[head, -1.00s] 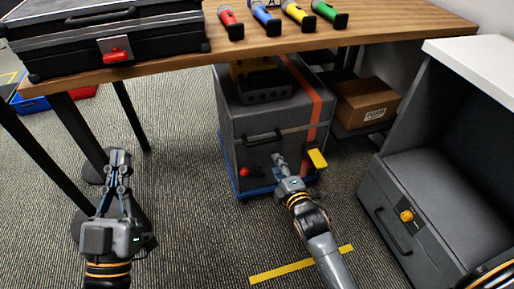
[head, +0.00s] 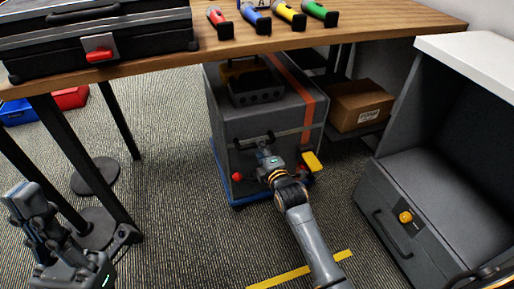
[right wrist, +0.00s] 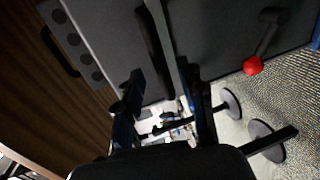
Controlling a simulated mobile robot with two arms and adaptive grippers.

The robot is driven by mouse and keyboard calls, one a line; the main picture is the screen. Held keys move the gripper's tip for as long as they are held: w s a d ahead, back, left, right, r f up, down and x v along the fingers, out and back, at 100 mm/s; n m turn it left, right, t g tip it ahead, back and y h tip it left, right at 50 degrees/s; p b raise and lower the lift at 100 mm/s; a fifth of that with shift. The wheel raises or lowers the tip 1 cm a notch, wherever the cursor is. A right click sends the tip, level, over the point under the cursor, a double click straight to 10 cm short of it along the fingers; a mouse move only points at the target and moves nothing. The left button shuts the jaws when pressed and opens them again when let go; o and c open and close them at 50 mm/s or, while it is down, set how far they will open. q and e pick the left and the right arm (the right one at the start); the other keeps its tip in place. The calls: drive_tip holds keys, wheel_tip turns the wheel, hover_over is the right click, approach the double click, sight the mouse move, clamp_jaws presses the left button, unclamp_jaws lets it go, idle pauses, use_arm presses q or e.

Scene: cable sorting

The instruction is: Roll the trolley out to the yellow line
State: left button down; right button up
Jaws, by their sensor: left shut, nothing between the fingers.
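The trolley, a dark grey box (head: 225,105) on a blue base with an orange strap, stands under the table. Its black front handle (head: 240,144) is partly hidden by my right gripper (head: 267,146). In the right wrist view my right gripper (right wrist: 165,105) has its fingers apart, with the dark handle bar (right wrist: 150,38) at the gap between them. I cannot tell whether they touch it. The yellow line (head: 280,279) is on the carpet in front of the trolley, partly covered by my right arm. My left gripper (head: 22,200) is shut and empty at the lower left.
A red-knobbed lever (head: 238,177) and a yellow tab (head: 312,161) are on the trolley's front. A cardboard box (head: 360,105) sits to its right. A grey cabinet (head: 395,228) stands at the right. Table legs (head: 120,122) stand at the left. The carpet in front of the trolley is open.

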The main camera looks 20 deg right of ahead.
sight(260, 129)
drive_tip(key=shift+b+x, duration=0.65)
drive_tip(key=shift+x, duration=1.5)
drive_tip(key=shift+c, duration=0.2)
clamp_jaws()
